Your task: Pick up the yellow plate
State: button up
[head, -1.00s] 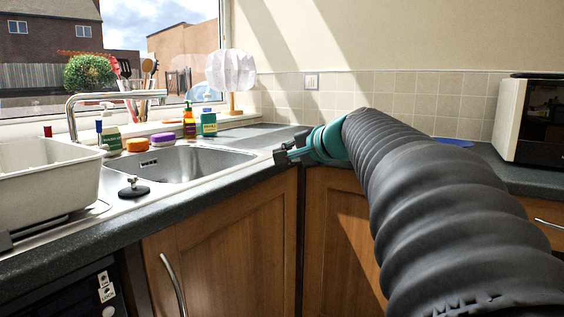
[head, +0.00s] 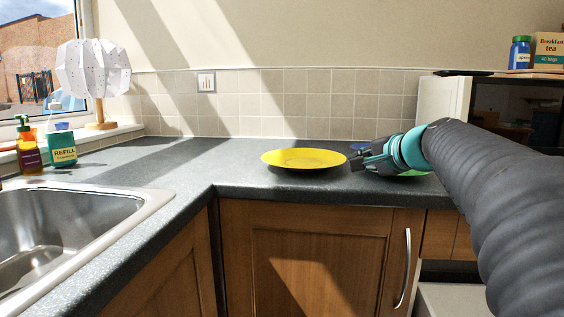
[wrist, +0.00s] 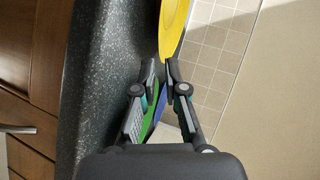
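In the wrist view part of the yellow plate (wrist: 174,25) shows at the top, just beyond the fingertips. My gripper (head: 354,163) is close to the plate's right side. In the wrist view my gripper (wrist: 161,64) has a narrow gap between its fingertips, with nothing held. I cannot tell whether a fingertip touches the plate.
A green plate (head: 414,174) and a blue plate (head: 357,146) lie partly hidden behind my gripper. The microwave (head: 520,125) stands at right, the sink (head: 60,225) at left. The worktop (head: 205,158) left of the yellow plate is clear.

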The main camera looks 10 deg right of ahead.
send_near(338, 164)
jog(key=shift+w+a+f, duration=0.35)
jog(key=shift+w+a, duration=0.05)
jog(key=shift+w, duration=0.15)
jog(key=shift+w+a+f, duration=0.35)
jog(key=shift+w+a, duration=0.1)
jog(key=shift+w, duration=0.1)
jog(key=shift+p+x, duration=0.7)
jog(key=shift+x, duration=2.25)
jog(key=shift+d, duration=0.15)
grip_shut()
jog(key=shift+r, duration=0.2)
notch_tip(338, 164, up, 18)
jog(key=p, duration=0.1)
jog(key=shift+f, duration=0.1)
